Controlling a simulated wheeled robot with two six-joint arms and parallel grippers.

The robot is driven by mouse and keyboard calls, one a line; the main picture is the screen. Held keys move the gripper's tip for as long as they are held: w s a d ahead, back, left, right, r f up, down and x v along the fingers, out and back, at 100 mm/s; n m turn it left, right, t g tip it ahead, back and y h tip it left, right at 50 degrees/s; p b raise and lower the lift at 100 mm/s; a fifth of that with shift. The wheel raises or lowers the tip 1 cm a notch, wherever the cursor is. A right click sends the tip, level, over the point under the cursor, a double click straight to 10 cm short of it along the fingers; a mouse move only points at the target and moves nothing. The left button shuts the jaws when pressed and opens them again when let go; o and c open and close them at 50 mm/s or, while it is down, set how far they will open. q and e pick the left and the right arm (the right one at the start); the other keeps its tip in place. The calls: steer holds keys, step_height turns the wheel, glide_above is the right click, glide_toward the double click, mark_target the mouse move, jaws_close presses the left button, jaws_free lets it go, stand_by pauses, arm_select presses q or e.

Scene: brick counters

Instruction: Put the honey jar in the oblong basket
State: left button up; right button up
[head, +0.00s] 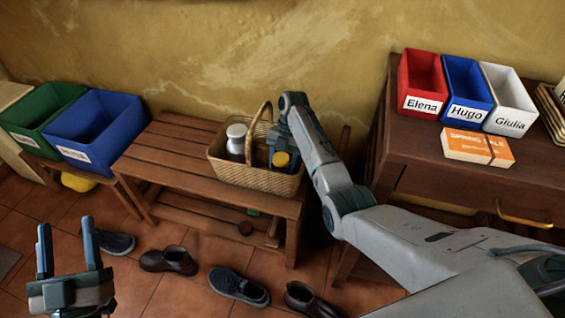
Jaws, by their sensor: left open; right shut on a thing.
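The oblong wicker basket (246,175) with a tall handle stands on the slatted wooden bench. A jar with a yellow lid (281,159), which looks like the honey jar, is at the right end inside the basket; its lower part is hidden by the basket wall. My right gripper (282,149) reaches down into the basket and is shut on this jar. Whether the jar touches the basket floor cannot be seen. My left gripper (68,246) is open and empty, low at the left, over the tiled floor.
A white-lidded container (236,140) stands in the basket's left part. Several shoes lie on the floor before the bench (165,160). Green (30,118) and blue (100,125) bins stand left. Red, blue and white name boxes and an orange box (478,147) sit on the right cabinet.

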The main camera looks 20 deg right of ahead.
mark_target(284, 153)
arm_select(q)
steer(key=shift+s+r, duration=0.1)
steer(key=shift+r, duration=0.15)
arm_select(e)
steer(key=o, duration=1.2)
steer(key=shift+c, duration=0.2)
steer(key=p+v, duration=0.1)
steer(key=v, duration=0.3)
steer(key=shift+r, duration=0.2)
steer(key=p+v, duration=0.1)
steer(key=v, duration=0.2)
arm_select(q)
step_height(284, 153, down, 12)
steer(key=n+g, duration=0.1)
steer(key=g, duration=0.6)
steer(key=shift+s+d+f+g, duration=0.25)
steer(key=shift+s+d+g, duration=0.05)
steer(key=shift+s, duration=0.1)
